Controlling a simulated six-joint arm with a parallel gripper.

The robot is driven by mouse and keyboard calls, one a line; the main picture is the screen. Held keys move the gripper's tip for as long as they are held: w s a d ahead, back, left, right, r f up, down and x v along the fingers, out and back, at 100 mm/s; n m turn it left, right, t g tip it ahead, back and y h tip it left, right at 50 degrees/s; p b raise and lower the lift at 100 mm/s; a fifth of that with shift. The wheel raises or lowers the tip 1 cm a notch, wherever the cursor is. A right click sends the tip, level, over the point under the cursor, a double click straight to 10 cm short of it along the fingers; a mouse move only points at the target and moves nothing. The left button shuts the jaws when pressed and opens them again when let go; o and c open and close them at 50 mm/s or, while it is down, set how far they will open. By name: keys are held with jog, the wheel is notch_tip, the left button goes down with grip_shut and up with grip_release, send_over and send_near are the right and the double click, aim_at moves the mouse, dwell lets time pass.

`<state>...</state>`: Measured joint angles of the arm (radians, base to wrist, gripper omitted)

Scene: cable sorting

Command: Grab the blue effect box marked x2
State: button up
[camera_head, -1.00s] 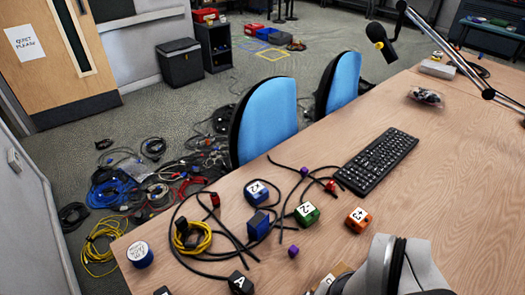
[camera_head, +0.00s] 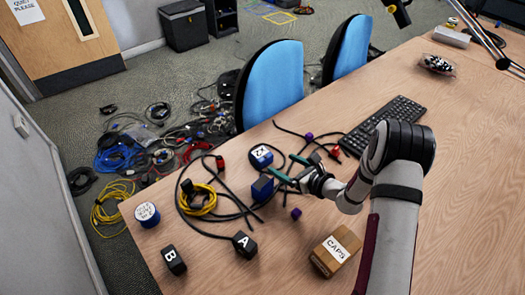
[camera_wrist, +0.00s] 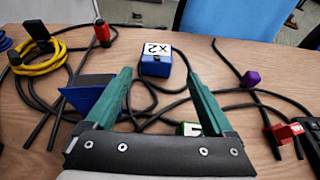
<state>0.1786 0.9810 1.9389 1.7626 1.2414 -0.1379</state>
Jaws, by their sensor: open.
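The blue box marked x2 (camera_head: 261,158) has a white label on top and stands on the wooden table among black cables. In the wrist view the x2 box (camera_wrist: 156,66) is upright, ahead of my fingertips and roughly centred between them. My gripper (camera_head: 281,165) has green fingers and is open and empty, just to the right of the box in the head view. In the wrist view the gripper (camera_wrist: 160,78) shows its fingers spread apart, apparently not touching the box.
A plain blue block (camera_head: 262,188) stands close by; it shows beside the left finger in the wrist view (camera_wrist: 88,88). A green box (camera_wrist: 188,129) is partly hidden by my gripper. Black cables, a yellow coil (camera_head: 199,200), a red piece (camera_wrist: 285,132) and a purple cube (camera_wrist: 251,79) lie around.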

aim_at(263, 154)
jog(key=x, duration=1.1)
jog(key=shift+a, duration=0.35)
jog(key=c, duration=1.3)
